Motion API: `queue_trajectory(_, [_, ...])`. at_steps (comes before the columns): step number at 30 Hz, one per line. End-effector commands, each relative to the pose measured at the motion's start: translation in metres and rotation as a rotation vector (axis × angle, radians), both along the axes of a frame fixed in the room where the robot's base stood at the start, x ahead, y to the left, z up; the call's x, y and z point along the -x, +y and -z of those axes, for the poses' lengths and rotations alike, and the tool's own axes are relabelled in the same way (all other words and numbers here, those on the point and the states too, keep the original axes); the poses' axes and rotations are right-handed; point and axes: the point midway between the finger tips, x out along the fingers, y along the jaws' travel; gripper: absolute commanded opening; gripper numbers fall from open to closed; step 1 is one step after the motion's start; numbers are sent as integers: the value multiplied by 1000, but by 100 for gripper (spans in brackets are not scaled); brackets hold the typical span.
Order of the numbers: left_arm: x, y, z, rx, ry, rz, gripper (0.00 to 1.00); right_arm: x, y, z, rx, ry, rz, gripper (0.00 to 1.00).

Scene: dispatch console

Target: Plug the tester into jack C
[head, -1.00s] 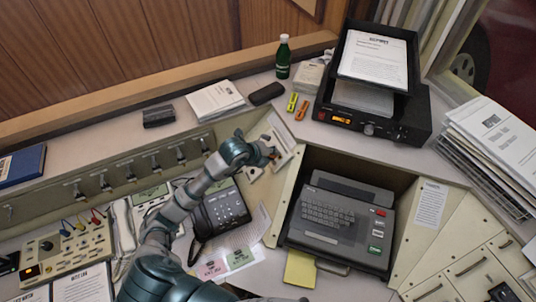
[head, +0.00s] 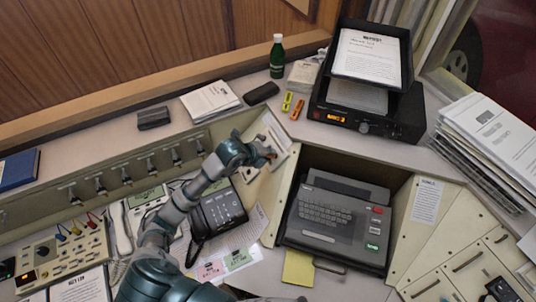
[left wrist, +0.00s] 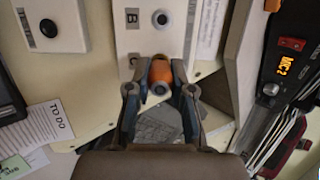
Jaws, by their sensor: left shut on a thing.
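My left gripper (left wrist: 160,92) is shut on the orange tester (left wrist: 161,72), which also shows as a small orange spot in the head view (head: 269,155). The tester's round, dark-centred end faces the wrist camera. The pale jack plate (left wrist: 178,42) lies beyond it on the angled panel; the plate also shows in the head view (head: 274,134). A round jack beside a label B (left wrist: 131,16) is uncovered above the tester. A lower label beside the tester is partly hidden and unreadable. I cannot tell whether the tester touches the plate. My right gripper is out of view.
A black phone (head: 217,208) stands below my left forearm. The keyboard terminal (head: 334,220) sits in its recess at right. A plate with a black knob (left wrist: 48,28) is left of the jack plate.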

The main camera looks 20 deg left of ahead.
Motion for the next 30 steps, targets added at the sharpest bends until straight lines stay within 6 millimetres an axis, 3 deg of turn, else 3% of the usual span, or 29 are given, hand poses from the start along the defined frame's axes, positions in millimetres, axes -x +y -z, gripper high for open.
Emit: queue_trajectory(30, [-4, -3, 5, 0, -1, 0, 0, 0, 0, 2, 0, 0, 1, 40])
